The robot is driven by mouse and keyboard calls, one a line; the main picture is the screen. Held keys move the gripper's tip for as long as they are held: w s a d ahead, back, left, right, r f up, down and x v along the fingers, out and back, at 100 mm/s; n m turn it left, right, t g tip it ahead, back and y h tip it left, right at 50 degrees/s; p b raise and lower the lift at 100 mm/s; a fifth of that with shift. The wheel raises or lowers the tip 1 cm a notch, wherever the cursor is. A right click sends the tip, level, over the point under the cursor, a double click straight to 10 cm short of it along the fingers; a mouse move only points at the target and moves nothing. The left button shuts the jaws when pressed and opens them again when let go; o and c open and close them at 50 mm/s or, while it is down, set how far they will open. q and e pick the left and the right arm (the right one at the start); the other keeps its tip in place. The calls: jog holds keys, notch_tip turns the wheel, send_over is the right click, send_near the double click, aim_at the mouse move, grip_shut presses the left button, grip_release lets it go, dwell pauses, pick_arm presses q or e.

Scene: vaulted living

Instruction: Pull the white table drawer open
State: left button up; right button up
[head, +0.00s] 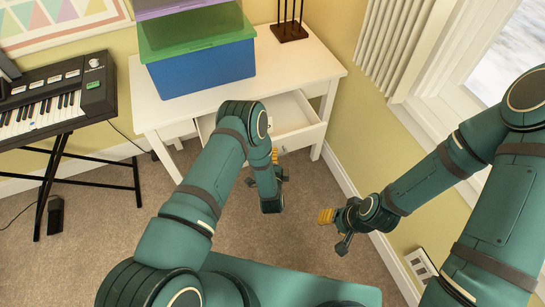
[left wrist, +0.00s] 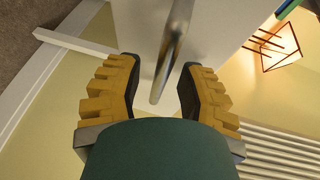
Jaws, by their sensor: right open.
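The white table (head: 310,58) stands against the back wall, and its drawer (head: 291,112) is partly open, with its inside showing. In the left wrist view a metal handle (left wrist: 172,50) runs between the yellow and black fingers of my left gripper (left wrist: 158,85). Those fingers are apart, with gaps beside the handle. In the head view my left gripper (head: 280,170) is in front of the drawer, and my arm hides part of the drawer and the handle. My right gripper (head: 334,230) is open and empty, to the right of and away from the drawer.
Blue (head: 205,70) and green (head: 190,38) boxes and a dark stand (head: 290,32) are on the table. A keyboard (head: 55,100) on a black stand is at left. The window wall (head: 350,130) is close on the right.

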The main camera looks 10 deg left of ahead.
pick_arm(q)
jog(key=shift+s, duration=0.1)
jog(key=v, duration=1.2)
jog(key=shift+r, duration=0.1)
dwell(0.3)
jog(key=s+r+n+g+h, duration=0.6)
jog(key=s+n+g, duration=0.6)
jog(key=n+g, duration=0.2)
jog(key=r+n, duration=0.1)
jog(key=n, duration=0.1)
jog(key=shift+r+n+h, duration=0.2)
jog(key=shift+n+h, duration=0.1)
jog(key=shift+h, duration=0.1)
